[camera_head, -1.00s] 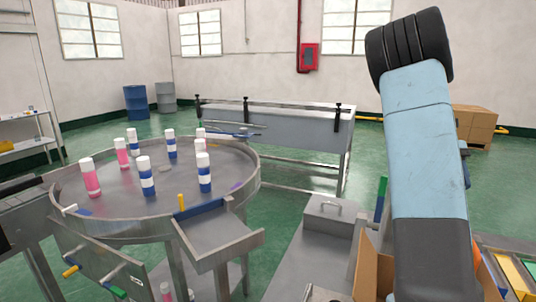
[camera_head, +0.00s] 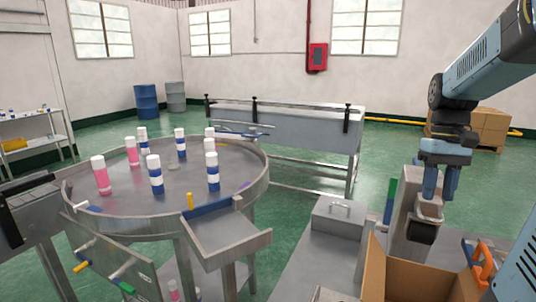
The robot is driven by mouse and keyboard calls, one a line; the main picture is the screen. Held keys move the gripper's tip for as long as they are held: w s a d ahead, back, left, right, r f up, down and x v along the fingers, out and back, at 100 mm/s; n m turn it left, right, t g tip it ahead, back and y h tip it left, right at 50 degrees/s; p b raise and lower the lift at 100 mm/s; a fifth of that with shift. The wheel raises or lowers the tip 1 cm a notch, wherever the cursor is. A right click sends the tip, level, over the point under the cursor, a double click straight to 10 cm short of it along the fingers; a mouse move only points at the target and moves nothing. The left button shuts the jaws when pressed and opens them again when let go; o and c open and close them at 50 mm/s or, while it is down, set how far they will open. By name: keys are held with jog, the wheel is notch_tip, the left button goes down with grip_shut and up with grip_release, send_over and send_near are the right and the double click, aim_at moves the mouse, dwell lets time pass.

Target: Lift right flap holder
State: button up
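An open cardboard box (camera_head: 425,283) stands at the bottom right, partly cut off by the lower edge. An orange-handled piece (camera_head: 482,262) with a blue part beside it sits at the box's right side. It looks like the right flap holder, but it is too small to be certain. My gripper (camera_head: 441,194) points down above the far side of the box, up and left of the orange piece and apart from it. Its two fingers show a gap with nothing visible between them.
A grey machine post (camera_head: 408,228) with a dark part stands behind the box, close below my gripper. A round metal table (camera_head: 225,165) holds several pink and blue-white cans. Cardboard boxes (camera_head: 490,128) stand far back.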

jog(key=s+a+r+t, duration=0.1)
jog(key=s+a+t, duration=0.7)
jog(key=a, duration=0.6)
jog(key=shift+s+a+r+h, duration=0.25)
jog(key=shift+s+h, duration=0.15)
jog(key=shift+s, duration=0.45)
jog(key=shift+s, duration=0.1)
